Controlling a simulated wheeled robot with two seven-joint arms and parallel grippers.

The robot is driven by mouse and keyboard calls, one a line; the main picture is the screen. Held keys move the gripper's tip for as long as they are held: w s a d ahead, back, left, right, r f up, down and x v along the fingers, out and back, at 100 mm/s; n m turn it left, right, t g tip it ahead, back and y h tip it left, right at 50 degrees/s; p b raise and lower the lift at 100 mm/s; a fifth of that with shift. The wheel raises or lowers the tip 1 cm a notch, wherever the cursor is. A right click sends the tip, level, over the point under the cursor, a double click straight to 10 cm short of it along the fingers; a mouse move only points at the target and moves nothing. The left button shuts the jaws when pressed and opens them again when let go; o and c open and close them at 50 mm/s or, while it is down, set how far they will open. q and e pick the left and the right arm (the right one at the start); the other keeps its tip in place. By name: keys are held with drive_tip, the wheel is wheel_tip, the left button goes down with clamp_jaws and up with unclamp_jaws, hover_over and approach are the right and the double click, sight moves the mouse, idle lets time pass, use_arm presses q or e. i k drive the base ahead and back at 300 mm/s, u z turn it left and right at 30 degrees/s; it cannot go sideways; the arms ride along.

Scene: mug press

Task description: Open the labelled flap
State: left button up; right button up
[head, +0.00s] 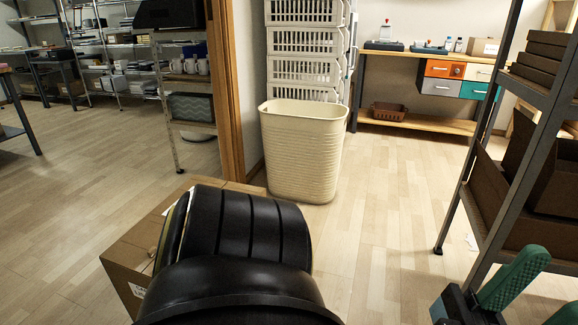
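A cardboard box (125,262) stands in the lower left of the head view. Its top and right side are mostly hidden behind a large black rounded part of my own arm. A small white label (137,290) shows on the box's front side, near the black part. I cannot tell which flap carries a label or how the flaps stand. My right gripper (550,284) is at the lower right corner, with two green fingers spread apart and nothing seen between them. It is well to the right of the box. My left gripper is not in view.
A cream bin (302,155) stands behind the box, near a wooden post (226,90). A metal shelf with brown boxes (545,165) rises at the right, close to my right gripper. A workbench with coloured drawers (442,77) is at the back. The floor (395,190) between is clear.

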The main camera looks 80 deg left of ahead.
sight(136, 249)
drive_tip(key=u, duration=3.5)
drive_tip(key=k, duration=0.15)
drive_tip(key=u, duration=0.9)
drive_tip(key=i, duration=1.1)
drive_tip(key=z, duration=0.1)
